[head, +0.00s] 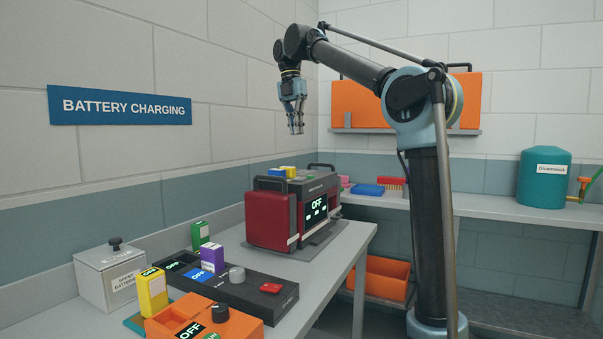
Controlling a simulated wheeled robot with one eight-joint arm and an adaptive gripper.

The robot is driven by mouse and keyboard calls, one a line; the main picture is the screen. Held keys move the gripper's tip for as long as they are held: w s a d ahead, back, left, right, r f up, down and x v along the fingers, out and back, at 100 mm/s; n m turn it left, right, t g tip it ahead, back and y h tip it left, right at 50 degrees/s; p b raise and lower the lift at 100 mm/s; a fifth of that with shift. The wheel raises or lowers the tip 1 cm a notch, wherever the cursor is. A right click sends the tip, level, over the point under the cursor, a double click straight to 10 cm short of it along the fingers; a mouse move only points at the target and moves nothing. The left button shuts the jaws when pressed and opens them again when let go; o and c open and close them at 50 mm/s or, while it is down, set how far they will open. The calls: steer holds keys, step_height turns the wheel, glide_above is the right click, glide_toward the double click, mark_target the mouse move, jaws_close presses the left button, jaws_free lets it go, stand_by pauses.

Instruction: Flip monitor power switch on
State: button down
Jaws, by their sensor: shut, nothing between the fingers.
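The red and dark grey monitor (270,214) stands upright on the table, with a black handle at each end. Its dark screen (317,208) reads OFF in large letters, with smaller green-white marks below. Blue, yellow and green pieces (283,172) sit on its top; I cannot tell which part of the monitor is the power switch. My gripper (296,131) points down, shut and empty, in the air above the monitor and clear of it.
Left and front on the grey table (352,240) are a black charger (245,290) with batteries, an orange charger (185,318) and a spent-battery box (108,275). A teal tank (544,180) stands on the right shelf.

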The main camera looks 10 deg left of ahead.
mark_target(301, 179)
steer(key=shift+f, duration=0.15)
steer(key=f, duration=0.4)
steer(key=d+f, duration=0.1)
steer(key=f, duration=0.8)
steer(key=shift+s+d+f, duration=0.35)
steer(key=shift+s+a, duration=0.1)
steer(key=shift+a, duration=0.05)
